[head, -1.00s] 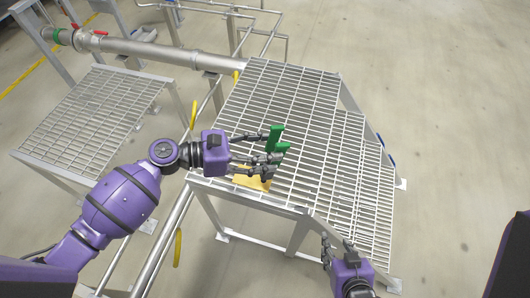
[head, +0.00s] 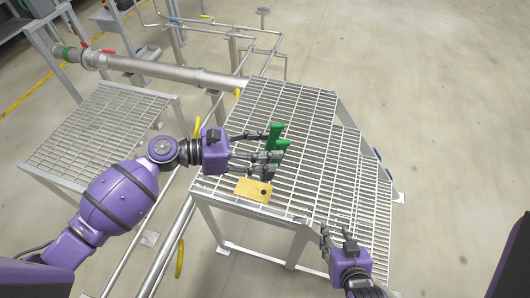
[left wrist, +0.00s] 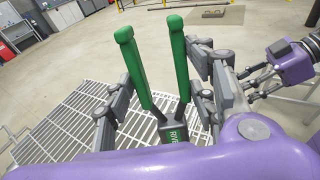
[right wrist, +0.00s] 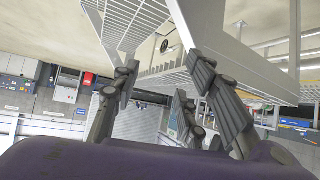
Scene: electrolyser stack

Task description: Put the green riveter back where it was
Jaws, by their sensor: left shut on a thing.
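The green riveter (head: 274,140) is held by my left gripper (head: 262,152) above the larger grated platform. In the left wrist view the riveter (left wrist: 180,70) shows two green handles pointing up and a dark body between the fingers of my left gripper (left wrist: 160,105). Its lower end is hidden there. A tan wooden tag-like plate (head: 252,190) with a dark hole lies on the grating just below my left gripper. My right gripper (head: 336,240) is at the platform's front right edge, and its fingers are apart and empty in the right wrist view (right wrist: 165,95).
The larger grated platform (head: 310,115) has much bare room behind and right of the riveter. A second grated platform (head: 80,135) stands at left. Steel pipes (head: 165,72) with red and yellow handles run between and behind them.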

